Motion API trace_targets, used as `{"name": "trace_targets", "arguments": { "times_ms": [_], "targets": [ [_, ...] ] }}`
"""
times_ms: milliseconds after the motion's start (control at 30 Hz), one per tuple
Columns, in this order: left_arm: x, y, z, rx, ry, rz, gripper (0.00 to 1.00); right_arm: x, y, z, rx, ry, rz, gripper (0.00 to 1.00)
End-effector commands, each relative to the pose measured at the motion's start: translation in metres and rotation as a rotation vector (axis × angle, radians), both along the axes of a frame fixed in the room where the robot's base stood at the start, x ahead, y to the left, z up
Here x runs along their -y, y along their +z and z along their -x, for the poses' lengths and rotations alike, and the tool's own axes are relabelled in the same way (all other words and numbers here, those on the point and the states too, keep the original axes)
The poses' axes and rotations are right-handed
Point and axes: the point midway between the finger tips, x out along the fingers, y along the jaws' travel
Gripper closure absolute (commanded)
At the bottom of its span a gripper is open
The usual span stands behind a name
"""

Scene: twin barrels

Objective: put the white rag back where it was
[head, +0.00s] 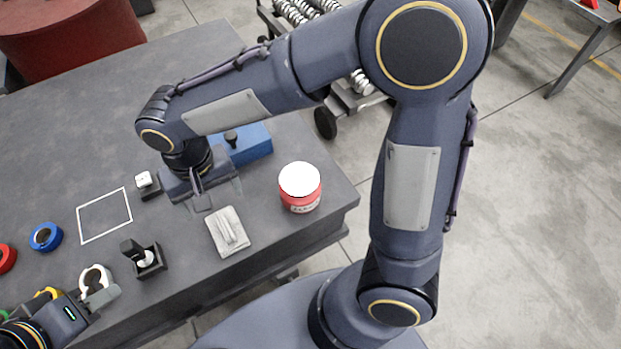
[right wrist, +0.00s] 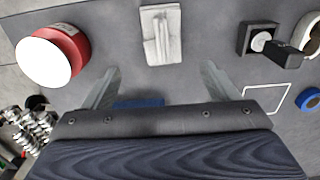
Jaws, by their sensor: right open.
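The white rag (head: 228,232) lies folded and flat on the grey table near its front edge, left of the red jar. It also shows in the right wrist view (right wrist: 161,35), beyond my fingertips. My right gripper (head: 207,200) is open and empty above the table, just behind the rag and apart from it. Its two spread fingers also show in the right wrist view (right wrist: 160,85). A white square outline (head: 104,215) on the table left of it is empty. My left gripper (head: 100,292) is low at the left, beside a white ring (head: 95,278); its jaw opening is unclear.
A red jar with a white lid (head: 300,187) stands right of the rag, near the table corner. A blue box (head: 245,143) is behind my right gripper. An open black box (head: 145,262), a small white-topped block (head: 146,184) and a blue tape roll (head: 45,237) are left.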

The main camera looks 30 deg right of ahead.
Motion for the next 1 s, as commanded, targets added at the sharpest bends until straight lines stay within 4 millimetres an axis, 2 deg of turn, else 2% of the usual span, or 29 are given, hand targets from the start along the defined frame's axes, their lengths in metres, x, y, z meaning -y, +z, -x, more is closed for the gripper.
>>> {"name": "trace_targets", "arguments": {
  "times_ms": [167,300,400,500,700,1000],
  "targets": [
    [0.0,0.0,0.0,0.0,0.0,0.0,0.64,0.062,0.03,0.006,0.038,-0.046,-0.122,0.19],
    [0.0,0.0,0.0,0.0,0.0,0.0,0.64,0.122,0.049,0.031,0.119,-0.083,-0.241,0.19],
    [0.0,0.0,0.0,0.0,0.0,0.0,0.64,0.156,0.056,0.056,0.203,-0.107,-0.303,0.19],
    [0.0,0.0,0.0,0.0,0.0,0.0,0.64,0.178,0.057,0.08,0.294,-0.127,-0.339,0.19],
    [0.0,0.0,0.0,0.0,0.0,0.0,0.64,0.196,0.053,0.11,0.434,-0.148,-0.355,0.19],
    [0.0,0.0,0.0,0.0,0.0,0.0,0.64,0.199,0.05,0.117,0.473,-0.147,-0.352,0.19]
  ]
}}
